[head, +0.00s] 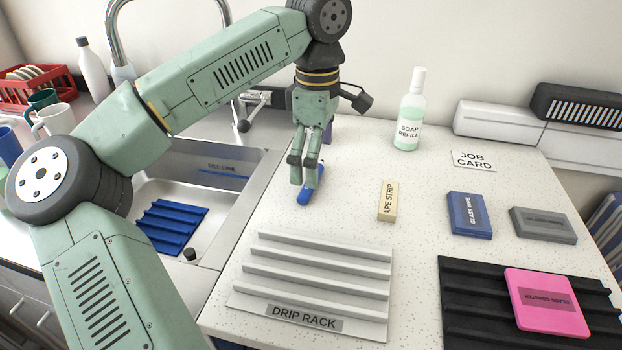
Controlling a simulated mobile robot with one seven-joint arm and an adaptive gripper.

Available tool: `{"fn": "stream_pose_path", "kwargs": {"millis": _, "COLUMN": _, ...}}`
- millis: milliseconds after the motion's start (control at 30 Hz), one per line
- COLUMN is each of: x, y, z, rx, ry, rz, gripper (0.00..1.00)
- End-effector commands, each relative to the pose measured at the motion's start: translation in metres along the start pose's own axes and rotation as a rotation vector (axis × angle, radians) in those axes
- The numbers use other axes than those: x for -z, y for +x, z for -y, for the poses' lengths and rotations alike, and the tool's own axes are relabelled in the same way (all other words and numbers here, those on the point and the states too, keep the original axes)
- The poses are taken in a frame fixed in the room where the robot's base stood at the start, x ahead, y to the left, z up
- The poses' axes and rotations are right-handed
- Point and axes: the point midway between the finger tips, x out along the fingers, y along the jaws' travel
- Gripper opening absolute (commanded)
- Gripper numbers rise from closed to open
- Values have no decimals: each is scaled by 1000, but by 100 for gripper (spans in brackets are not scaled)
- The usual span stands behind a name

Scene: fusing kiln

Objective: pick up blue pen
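A blue elongated object that looks like the blue pen (306,196) lies on the speckled white counter, to the right of the sink. My gripper (303,181) points down right at it, with the fingertips overlapping it in the picture. The fingers show a narrow gap between them. They hide part of the blue object, and I cannot tell whether they touch or grip it.
A white drip rack (310,270) lies in front, and the sink (245,190) is to the left. A pink coaster (545,285) lies on a black rack (460,300).

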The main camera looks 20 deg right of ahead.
Motion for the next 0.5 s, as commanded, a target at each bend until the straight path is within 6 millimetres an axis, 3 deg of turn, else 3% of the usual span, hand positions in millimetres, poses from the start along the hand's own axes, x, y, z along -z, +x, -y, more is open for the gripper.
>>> {"fn": "stream_pose_path", "kwargs": {"millis": 233, "x": 1, "y": 34, "z": 0, "rx": 2, "ry": 0, "rz": 2, "gripper": 100}}
{"fn": "stream_pose_path", "kwargs": {"millis": 500, "x": 2, "y": 39, "z": 0, "rx": 0, "ry": 0, "rz": 0, "gripper": 100}}
